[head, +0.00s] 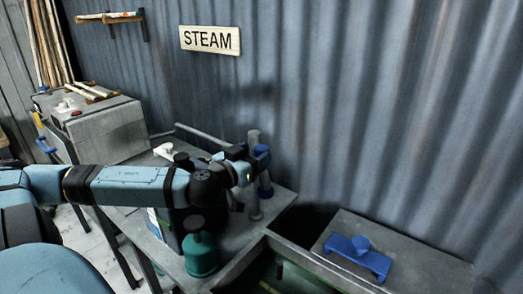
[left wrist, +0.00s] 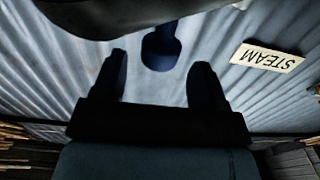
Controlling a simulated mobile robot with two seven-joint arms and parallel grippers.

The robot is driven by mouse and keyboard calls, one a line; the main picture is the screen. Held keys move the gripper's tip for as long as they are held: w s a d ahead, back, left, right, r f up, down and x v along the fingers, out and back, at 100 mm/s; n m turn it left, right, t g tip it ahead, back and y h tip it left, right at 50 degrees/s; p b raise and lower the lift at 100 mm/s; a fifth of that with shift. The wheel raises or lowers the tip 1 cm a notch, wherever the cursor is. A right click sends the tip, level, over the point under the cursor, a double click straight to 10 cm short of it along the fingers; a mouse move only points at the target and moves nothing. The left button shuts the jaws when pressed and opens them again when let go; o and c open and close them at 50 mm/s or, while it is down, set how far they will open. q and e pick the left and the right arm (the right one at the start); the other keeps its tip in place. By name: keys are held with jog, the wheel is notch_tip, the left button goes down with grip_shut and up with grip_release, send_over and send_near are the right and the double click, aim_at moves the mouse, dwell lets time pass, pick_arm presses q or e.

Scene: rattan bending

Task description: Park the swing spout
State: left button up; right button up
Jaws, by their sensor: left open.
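A grey metal pipe (head: 200,134), which looks like the swing spout, runs slantwise behind my left arm. Its right end goes behind my gripper, near an upright grey post (head: 254,137). A blue grip (head: 263,158) stands just right of my left gripper (head: 248,158). In the left wrist view the jaws (left wrist: 158,70) are apart, with a dark blue knobbed piece (left wrist: 160,50) showing between and beyond the fingertips. I cannot tell if they touch it. A dark rounded shape (left wrist: 120,15) crosses the top of that view. My right gripper is not in view.
A green flask (head: 200,253) stands at the bench's front, below my left arm. A grey box (head: 95,125) with a red button is at left. A blue handled block (head: 358,258) lies on the right bench. A corrugated wall with a STEAM sign (head: 210,40) closes the back.

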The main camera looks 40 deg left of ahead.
pick_arm(q)
jog(key=shift+w+a+r, duration=0.1)
jog(key=shift+w+r, duration=0.05)
jog(key=shift+w, duration=0.55)
jog(key=shift+w+p, duration=0.35)
jog(key=shift+w, duration=0.7)
grip_shut()
jog(key=shift+w, duration=0.1)
jog(key=w+d+n+g+y+b, duration=0.3)
jog(key=w+n+g+y+b, duration=0.3)
jog(key=w+n+y, duration=0.3)
jog(key=w+y+b, duration=0.1)
jog(key=w+y, duration=0.2)
jog(key=shift+w+d+g, duration=0.15)
jog(key=shift+d+g, duration=0.05)
jog(key=shift+g, duration=0.2)
